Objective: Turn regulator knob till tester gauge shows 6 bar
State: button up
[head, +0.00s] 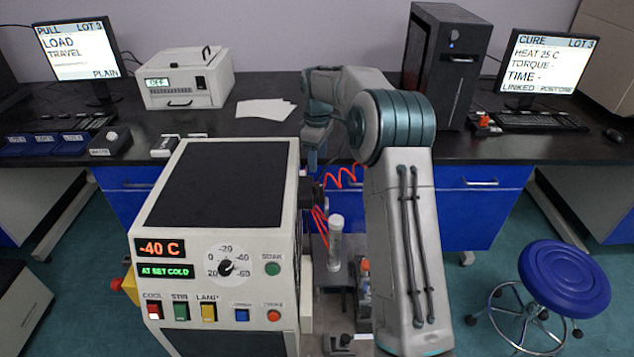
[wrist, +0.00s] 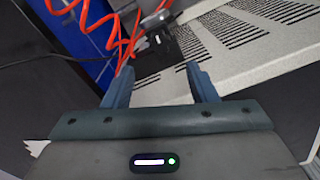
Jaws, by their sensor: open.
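My gripper (wrist: 160,80) is open in the wrist view, with its two blue fingers apart and nothing between them. Beyond the fingertips is a small dark fitting (wrist: 158,48) with a grey metal part, beside red coiled hose; it looks like the regulator, but I cannot make out its knob clearly. In the head view my gripper (head: 313,160) points down behind the right edge of the cream cold cabinet. A dark fitting (head: 309,190) shows there just below it, partly hidden by the cabinet. No gauge face or pressure reading can be made out in either view.
The cream cabinet (head: 215,270) stands close on the left, reading -40 C. Red hoses (head: 342,177) hang near my gripper, with a clear cylinder (head: 335,240) below. The black bench (head: 270,127) runs behind. A blue stool (head: 565,278) stands at right on open floor.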

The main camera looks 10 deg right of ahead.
aim_at(317, 185)
notch_tip(317, 185, down, 9)
jog(key=shift+f, duration=0.1)
dwell(0.3)
jog(key=c, duration=1)
